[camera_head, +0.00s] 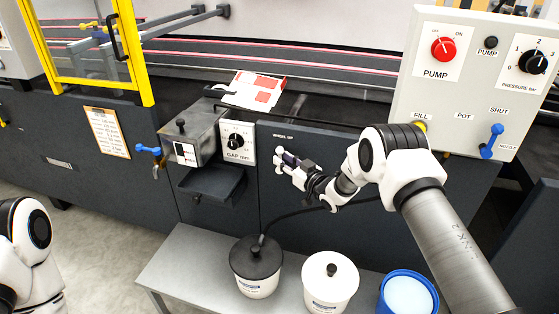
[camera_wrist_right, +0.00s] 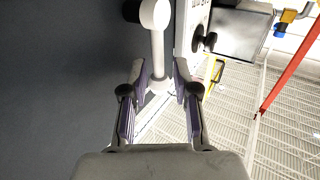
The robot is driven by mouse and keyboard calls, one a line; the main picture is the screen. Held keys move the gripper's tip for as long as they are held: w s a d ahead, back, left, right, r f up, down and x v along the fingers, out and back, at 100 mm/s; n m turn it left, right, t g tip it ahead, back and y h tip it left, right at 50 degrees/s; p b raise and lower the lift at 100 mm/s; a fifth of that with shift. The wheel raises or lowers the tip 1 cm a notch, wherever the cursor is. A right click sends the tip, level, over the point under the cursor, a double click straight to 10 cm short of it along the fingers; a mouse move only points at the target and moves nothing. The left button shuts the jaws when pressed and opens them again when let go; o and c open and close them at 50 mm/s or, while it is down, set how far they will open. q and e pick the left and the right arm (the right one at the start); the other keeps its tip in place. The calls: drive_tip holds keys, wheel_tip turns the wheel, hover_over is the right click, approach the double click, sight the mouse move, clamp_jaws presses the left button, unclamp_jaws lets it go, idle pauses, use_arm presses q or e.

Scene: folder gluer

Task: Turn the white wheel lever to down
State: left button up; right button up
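The white wheel lever (camera_wrist_right: 157,45) shows in the right wrist view as a pale rod with a round end at the top. In the head view it is on the dark panel below the "WHEEL UP" label and is mostly hidden by my right gripper. My right gripper (camera_head: 284,163) is at the lever. In the right wrist view its two purple-padded fingers (camera_wrist_right: 159,88) are apart, one on each side of the lever's lower end, with gaps visible. I cannot tell whether either finger touches it. My left gripper is out of view.
The gap dial box (camera_head: 238,156) and a grey glue unit (camera_head: 193,142) with a blue handle (camera_head: 148,149) are left of the lever. A lidded black-topped pot (camera_head: 256,262), a white pot (camera_head: 329,280) and a blue pot (camera_head: 407,293) stand below. A control box (camera_head: 470,90) is at upper right.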

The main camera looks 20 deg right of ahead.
drive_tip(key=shift+w+a, duration=0.15)
drive_tip(key=shift+w, duration=0.45)
drive_tip(key=shift+r, duration=0.15)
drive_tip(key=shift+w, duration=0.1)
clamp_jaws()
